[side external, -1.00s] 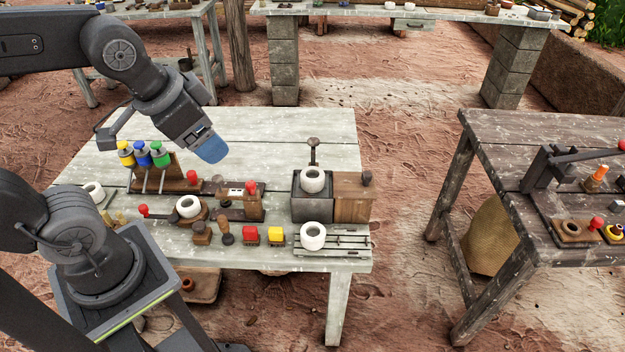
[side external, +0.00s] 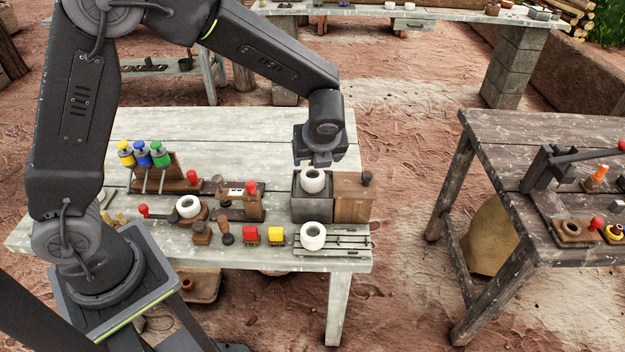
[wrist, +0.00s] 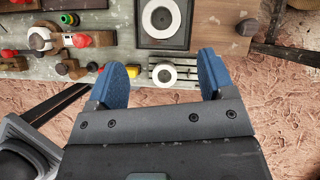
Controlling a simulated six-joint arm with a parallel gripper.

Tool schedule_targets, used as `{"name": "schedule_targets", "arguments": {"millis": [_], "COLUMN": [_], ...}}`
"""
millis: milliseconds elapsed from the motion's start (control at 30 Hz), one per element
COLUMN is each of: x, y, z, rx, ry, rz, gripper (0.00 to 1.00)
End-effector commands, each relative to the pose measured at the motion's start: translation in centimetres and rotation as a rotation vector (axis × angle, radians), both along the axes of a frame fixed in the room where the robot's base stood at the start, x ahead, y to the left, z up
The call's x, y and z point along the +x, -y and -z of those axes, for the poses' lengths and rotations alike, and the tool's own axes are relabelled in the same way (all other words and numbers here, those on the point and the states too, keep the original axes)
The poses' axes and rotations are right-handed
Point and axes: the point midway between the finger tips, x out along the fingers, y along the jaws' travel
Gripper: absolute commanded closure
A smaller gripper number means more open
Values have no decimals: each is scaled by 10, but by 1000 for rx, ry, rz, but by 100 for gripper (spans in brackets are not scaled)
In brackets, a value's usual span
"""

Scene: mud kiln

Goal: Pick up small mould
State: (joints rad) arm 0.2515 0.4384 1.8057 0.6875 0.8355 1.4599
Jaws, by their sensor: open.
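Several white, ring-shaped pieces with round holes look like moulds; I cannot tell which is the small one. One white ring (side external: 313,181) sits in a dark grey box (side external: 312,208), and another (side external: 312,237) lies on a slatted metal rack at the table's front right. A third (side external: 188,207) sits on a wooden piece further left. My gripper (side external: 320,158) is above the back of the grey box, pointing down. In the wrist view my gripper (wrist: 163,64) is open and empty, its blue fingers spread either side of the rack ring (wrist: 163,74), apart from it.
A wooden block (side external: 354,200) adjoins the grey box. Red (side external: 249,235) and yellow (side external: 276,235) blocks stand left of the rack. A holder (side external: 158,170) with coloured-topped tools stands at the back left. A dark table (side external: 545,130) is at the right, across a gap.

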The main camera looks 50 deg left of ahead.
Motion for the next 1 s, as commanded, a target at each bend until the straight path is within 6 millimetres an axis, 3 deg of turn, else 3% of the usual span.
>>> {"name": "schedule_targets", "arguments": {"millis": [300, 1000], "x": [15, 35], "y": [-25, -50], "z": [52, 114], "rx": [-1, -3], "ry": [-3, 1], "rz": [-7, -7], "gripper": [24, 24]}}
